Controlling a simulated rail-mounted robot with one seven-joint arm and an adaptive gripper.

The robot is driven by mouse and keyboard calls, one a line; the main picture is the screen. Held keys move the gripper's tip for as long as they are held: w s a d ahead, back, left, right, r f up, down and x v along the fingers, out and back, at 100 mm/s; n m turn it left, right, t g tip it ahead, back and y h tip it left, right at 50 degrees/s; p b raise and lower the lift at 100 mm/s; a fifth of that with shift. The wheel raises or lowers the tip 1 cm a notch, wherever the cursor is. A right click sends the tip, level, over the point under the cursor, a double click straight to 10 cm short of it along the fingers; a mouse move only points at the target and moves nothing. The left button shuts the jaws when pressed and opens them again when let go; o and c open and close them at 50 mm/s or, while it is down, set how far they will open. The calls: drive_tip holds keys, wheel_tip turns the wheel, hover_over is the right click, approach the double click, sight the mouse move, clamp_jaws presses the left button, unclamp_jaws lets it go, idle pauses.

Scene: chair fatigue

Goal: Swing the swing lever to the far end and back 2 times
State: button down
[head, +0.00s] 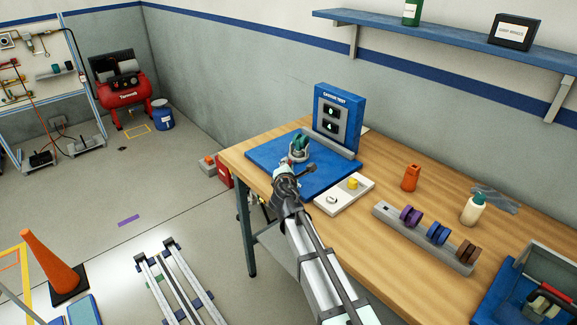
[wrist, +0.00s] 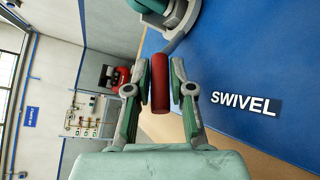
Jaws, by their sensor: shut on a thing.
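The swing lever ends in a red handle (wrist: 160,92), which stands between the two fingers of my gripper (wrist: 161,84) in the wrist view. My gripper is shut on this handle. A grey lever arm (wrist: 181,38) runs from the handle's side to a green and grey swivel hub (wrist: 164,10) at the top. In the head view the green caster (head: 299,147) stands on the blue base plate (head: 262,153), and my gripper (head: 288,178) is at the plate's near left side. The handle is mostly hidden there. An upright blue panel (head: 351,97) carries two small displays.
A white block (head: 333,207) with a yellow button (head: 353,183) lies right of my gripper. An orange bottle (head: 410,178), a grey rack (head: 450,261) with several coloured wheels and a white bottle (head: 472,210) stand further right on the wooden table (head: 385,141).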

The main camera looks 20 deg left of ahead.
drive_tip(key=c, duration=1)
unclamp_jaws()
drive_tip(key=v, duration=1.2)
drive_tip(key=shift+a, duration=0.1)
